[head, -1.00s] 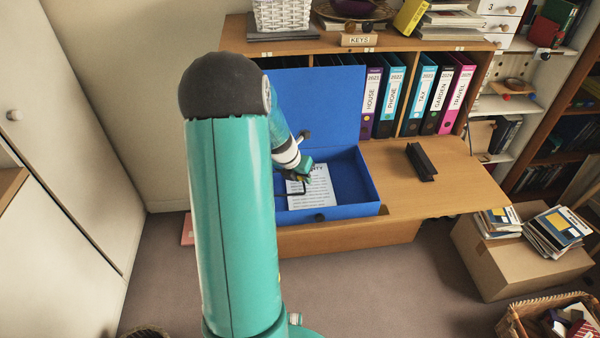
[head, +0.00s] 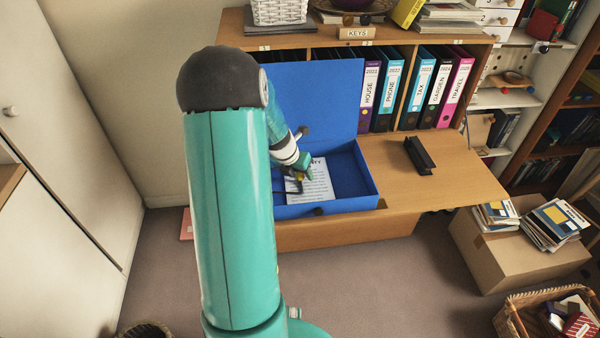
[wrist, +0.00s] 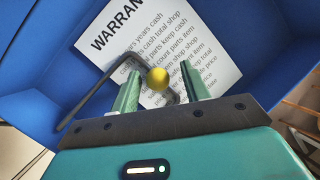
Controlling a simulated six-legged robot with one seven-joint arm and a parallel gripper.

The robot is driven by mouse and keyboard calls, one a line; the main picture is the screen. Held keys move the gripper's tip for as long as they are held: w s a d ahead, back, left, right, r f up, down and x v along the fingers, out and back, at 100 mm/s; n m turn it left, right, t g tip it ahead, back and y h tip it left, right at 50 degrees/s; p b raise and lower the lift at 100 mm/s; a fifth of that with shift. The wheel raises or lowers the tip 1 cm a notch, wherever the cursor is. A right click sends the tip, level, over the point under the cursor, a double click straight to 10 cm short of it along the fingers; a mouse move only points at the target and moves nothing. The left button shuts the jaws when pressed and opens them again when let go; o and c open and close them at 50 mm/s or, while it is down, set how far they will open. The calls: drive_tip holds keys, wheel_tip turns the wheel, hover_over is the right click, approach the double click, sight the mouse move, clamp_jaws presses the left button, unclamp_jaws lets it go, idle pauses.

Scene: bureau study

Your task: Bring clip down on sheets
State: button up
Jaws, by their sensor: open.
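A blue box file (head: 340,205) lies open on the desk flap, its lid (head: 325,95) standing up behind it. Printed white sheets (head: 318,186) lie inside; in the wrist view the top sheet (wrist: 190,45) reads "WARRAN". The clip is a dark bent wire (wrist: 97,92) with a yellow ball (wrist: 158,78) on it, lying across or above the sheet's lower left part. My gripper (head: 297,178) is inside the box over the sheets. In the wrist view its green fingers (wrist: 160,95) are apart, with the yellow ball between them. I cannot tell whether the clip touches the paper.
A black hole punch or stapler-like object (head: 419,156) sits on the wooden flap (head: 450,190) right of the box. Labelled binders (head: 418,90) stand behind. A cardboard box (head: 500,250) with booklets stands on the floor at right.

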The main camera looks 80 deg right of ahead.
drive_tip(key=v, duration=1.3)
drive_tip(key=shift+w+a+r, duration=0.2)
drive_tip(key=shift+r, duration=0.1)
